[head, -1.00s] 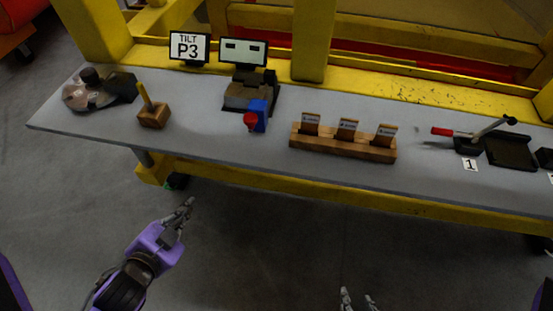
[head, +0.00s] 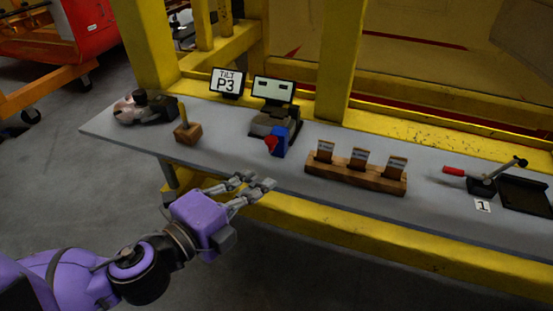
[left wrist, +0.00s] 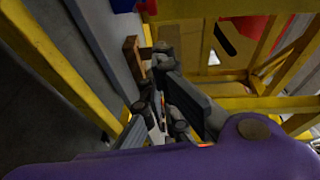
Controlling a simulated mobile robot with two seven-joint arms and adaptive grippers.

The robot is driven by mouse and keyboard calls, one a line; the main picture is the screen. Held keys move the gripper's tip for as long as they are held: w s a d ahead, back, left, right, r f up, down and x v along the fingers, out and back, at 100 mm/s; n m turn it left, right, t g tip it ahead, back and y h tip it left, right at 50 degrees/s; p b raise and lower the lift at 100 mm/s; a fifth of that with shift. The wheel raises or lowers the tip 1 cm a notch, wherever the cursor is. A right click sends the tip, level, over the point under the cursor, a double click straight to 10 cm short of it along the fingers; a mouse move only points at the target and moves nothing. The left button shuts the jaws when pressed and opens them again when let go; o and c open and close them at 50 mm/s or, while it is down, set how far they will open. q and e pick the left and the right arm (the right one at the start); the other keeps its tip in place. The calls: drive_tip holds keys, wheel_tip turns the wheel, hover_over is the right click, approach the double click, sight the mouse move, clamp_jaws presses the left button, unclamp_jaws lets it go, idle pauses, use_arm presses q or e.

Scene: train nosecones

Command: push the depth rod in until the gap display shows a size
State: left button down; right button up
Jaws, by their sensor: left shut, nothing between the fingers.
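The gap display (head: 273,88) stands at the back of the bench and shows two dashes. In front of it is a dark base with a blue block (head: 279,141) that carries a red knob (head: 270,143), which looks like the depth rod's end. The knob faces the bench's front edge. My left gripper (head: 254,186) is shut and empty, just off the front edge, below and left of the knob and apart from it. In the left wrist view, a blue and red part (left wrist: 125,5) shows at the top edge. My right gripper is not in view.
A sign reading TILT P3 (head: 226,82) stands left of the display. A wooden block with a yellow stick (head: 187,132) is on the left. A wooden rack (head: 354,177) with several cards stands right of the knob. Yellow posts rise behind the bench (head: 225,150).

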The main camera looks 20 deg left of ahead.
use_arm(q)
drive_tip(key=shift+w+d+f+p, duration=0.15)
drive_tip(key=shift+w+f+p, duration=0.05)
drive_tip(key=shift+w, duration=1.5)
drive_tip(key=shift+w+d+f+p, duration=0.15)
drive_tip(key=shift+w+f+p, duration=0.1)
drive_tip(key=shift+w, duration=1.4)
drive_tip(key=shift+w+d+f+p, duration=0.15)
drive_tip(key=shift+w+f, duration=0.05)
drive_tip(key=shift+w, duration=1.5)
drive_tip(key=w, duration=0.2)
drive_tip(key=shift+w+r+p, duration=0.15)
drive_tip(key=shift+w+p, duration=0.25)
